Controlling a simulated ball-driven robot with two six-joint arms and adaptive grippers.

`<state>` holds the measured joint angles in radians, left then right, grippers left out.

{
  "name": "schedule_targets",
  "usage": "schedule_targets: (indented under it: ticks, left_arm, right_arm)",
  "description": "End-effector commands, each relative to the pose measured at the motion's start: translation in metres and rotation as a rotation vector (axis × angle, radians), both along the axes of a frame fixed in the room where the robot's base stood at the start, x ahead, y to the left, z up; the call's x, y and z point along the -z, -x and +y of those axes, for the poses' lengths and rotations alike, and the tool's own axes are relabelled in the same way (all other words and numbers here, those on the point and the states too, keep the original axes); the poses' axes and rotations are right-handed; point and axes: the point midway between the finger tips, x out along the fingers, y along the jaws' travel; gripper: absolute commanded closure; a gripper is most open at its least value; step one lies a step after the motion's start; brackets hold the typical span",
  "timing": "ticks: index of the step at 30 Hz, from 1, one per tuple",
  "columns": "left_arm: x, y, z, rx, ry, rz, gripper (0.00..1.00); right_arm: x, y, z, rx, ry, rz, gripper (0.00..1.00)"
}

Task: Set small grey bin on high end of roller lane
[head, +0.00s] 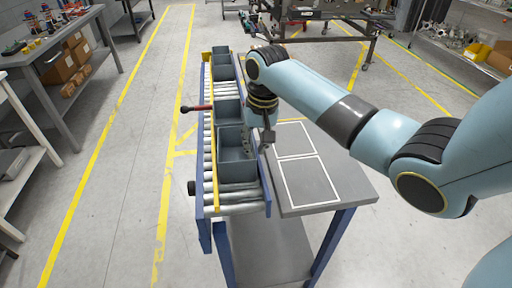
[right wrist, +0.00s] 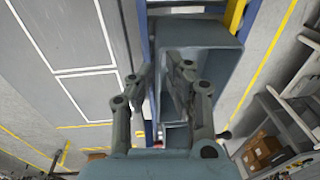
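Three grey open-topped bins stand in a row along the roller lane (head: 238,197): a far bin (head: 223,68), a middle bin (head: 228,112) and a near bin (head: 237,168). The near bin looks the largest. My right gripper (head: 262,146) is at the right side wall of the near bin, partly hidden by its own wrist. In the right wrist view the open gripper (right wrist: 160,78) has its two fingers apart, on either side of a wall of the bin (right wrist: 205,38). I cannot tell whether they touch it. My left gripper is not in view.
A grey table top (head: 335,188) with white outlined rectangles adjoins the lane on the right and is clear. A red-and-black handle (head: 195,108) sticks out left of the lane. Workbenches with boxes (head: 62,68) stand at left; the floor between is free.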

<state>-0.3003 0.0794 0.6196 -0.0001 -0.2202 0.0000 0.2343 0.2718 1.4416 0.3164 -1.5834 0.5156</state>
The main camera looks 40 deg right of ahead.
Motion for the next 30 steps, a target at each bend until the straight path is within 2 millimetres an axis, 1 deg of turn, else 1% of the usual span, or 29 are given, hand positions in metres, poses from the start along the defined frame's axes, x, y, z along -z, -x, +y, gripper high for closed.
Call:
schedule_targets:
  ticks: [9,11,15,16,23,25,28,30]
  left_arm:
    - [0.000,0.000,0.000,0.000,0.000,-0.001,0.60]
    - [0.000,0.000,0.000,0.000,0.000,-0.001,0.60]
    - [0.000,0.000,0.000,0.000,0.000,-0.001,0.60]
    - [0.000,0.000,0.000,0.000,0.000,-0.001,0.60]
    - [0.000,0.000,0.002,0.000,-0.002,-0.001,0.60]
    - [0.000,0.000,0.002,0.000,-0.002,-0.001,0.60]
    - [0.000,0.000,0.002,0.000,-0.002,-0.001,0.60]
    - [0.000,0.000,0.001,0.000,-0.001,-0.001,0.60]
  right_arm:
    - [-0.003,0.000,0.000,0.000,0.000,0.000,0.87]
    - [-0.003,0.000,0.000,0.000,0.000,0.000,0.80]
    - [-0.003,0.000,0.000,0.000,0.000,0.000,0.62]
    - [-0.003,0.000,0.000,0.000,0.000,0.000,0.60]
    - [-0.003,0.000,0.000,0.000,-0.001,0.001,0.60]
    - [-0.006,0.000,0.000,0.000,0.000,0.000,0.60]
    - [-0.018,0.001,-0.001,0.000,0.000,-0.002,0.60]
    - [-0.031,0.002,-0.002,-0.001,0.001,-0.004,0.60]
